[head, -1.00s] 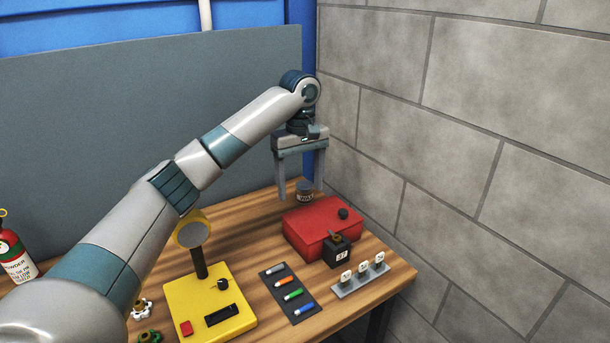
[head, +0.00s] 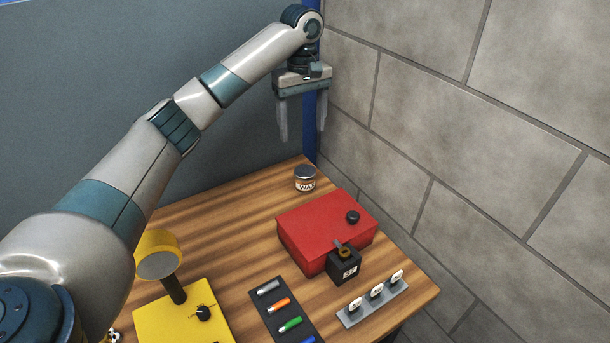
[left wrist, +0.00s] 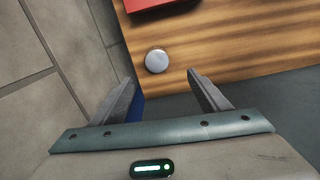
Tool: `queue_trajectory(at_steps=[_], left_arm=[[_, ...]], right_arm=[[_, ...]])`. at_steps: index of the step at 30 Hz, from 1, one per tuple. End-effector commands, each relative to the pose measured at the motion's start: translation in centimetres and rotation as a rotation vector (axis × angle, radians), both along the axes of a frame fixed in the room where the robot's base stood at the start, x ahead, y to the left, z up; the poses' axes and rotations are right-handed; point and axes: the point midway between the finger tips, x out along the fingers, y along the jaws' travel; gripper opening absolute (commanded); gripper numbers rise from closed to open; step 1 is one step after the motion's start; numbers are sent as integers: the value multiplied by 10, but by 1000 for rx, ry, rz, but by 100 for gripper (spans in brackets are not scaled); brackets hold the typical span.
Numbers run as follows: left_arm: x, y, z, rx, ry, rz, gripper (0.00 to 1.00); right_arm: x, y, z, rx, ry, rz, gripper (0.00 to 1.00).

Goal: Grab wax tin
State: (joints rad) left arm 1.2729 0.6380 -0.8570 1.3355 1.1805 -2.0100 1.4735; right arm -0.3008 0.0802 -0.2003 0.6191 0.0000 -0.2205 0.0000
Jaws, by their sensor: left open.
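The wax tin (head: 305,179) is a small round tin with a grey lid and a "WAX" label. It stands upright near the back corner of the wooden table, and its lid shows in the left wrist view (left wrist: 157,61). My left gripper (head: 303,138) is open and empty. It hangs above the tin with its fingers pointing down, apart from it. In the left wrist view the tin lies beyond the fingertips (left wrist: 160,78), roughly between them. My right gripper is not in view.
A red box (head: 325,227) sits just in front of the tin, with a black padlock-like block (head: 344,266) by it. A tray of markers (head: 284,312), a tag rack (head: 372,301) and a yellow device (head: 185,318) are nearer. A block wall (head: 480,150) stands right.

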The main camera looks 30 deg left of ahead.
Motion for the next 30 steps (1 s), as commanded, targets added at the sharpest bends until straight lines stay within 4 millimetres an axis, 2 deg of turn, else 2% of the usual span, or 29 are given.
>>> queue_trajectory(at_steps=[7, 11, 17, 30], left_arm=[[0, 0, -2, 0, 0, 0, 69], [0, 0, -11, 0, 1, 0, 69], [0, 0, -36, 2, 4, 1, 69], [0, 0, -110, 0, 2, 0, 69]], right_arm=[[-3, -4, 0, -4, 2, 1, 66], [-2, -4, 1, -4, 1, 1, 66], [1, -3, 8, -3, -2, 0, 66], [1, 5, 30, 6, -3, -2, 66]])
